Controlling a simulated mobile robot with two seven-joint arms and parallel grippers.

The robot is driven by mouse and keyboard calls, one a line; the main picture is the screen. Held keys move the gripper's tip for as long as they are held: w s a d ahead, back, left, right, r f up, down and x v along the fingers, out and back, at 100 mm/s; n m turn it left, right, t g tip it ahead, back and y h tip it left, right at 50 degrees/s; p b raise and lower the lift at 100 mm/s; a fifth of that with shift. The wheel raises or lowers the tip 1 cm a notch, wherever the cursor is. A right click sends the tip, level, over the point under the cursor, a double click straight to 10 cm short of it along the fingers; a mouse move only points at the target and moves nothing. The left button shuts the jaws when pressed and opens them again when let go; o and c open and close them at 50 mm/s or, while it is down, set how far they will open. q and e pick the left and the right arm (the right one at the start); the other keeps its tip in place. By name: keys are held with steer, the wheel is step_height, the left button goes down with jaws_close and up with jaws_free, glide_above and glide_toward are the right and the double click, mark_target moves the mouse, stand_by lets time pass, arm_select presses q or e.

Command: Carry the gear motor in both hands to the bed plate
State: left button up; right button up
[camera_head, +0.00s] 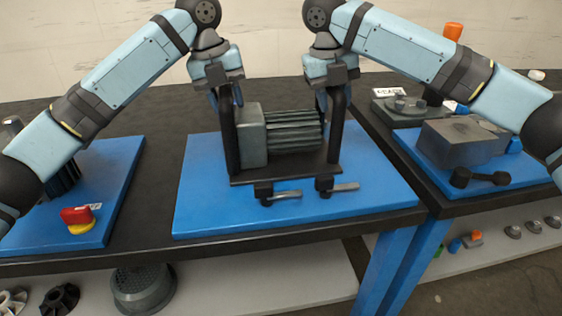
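The gear motor (291,131), a grey-green gear block with a dark finned body, sits in the camera_head view between two tall black uprights on a black plate (285,171). The plate is over a blue mat (203,190); I cannot tell whether it touches it. My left gripper (226,97) is at the top of the left upright, and my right gripper (329,98) is at the top of the right one. The uprights partly hide the fingers, so their closure is unclear. I cannot make out for certain which part is the bed plate.
Two black clamps with grey levers (286,193) (345,187) are at the plate's front edge. A red-and-yellow button (78,217) is on the left blue mat. A grey block (462,140) and black parts are on the right table. A grey shelf (240,287) runs below.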

arm_select(q)
steer(key=shift+o, duration=1.1)
steer(key=shift+s+r, duration=0.15)
steer(key=shift+r, duration=0.05)
arm_select(e)
steer(key=shift+o, duration=1.1)
steer(key=shift+s+r, duration=0.15)
steer(key=shift+r, duration=0.05)
steer(key=shift+a, duration=0.1)
arm_select(q)
steer(key=shift+r, duration=0.2)
arm_select(e)
steer(key=shift+r, duration=0.1)
arm_select(q)
step_height(320, 180, up, 11)
steer(key=a, duration=0.2)
steer(key=shift+a+r, duration=0.15)
arm_select(e)
step_height(320, 180, up, 12)
steer(key=a, duration=0.2)
steer(key=shift+a+f, duration=0.15)
steer(key=shift+f, duration=0.1)
arm_select(q)
steer(key=shift+s, duration=0.1)
arm_select(e)
steer(key=shift+s, duration=0.1)
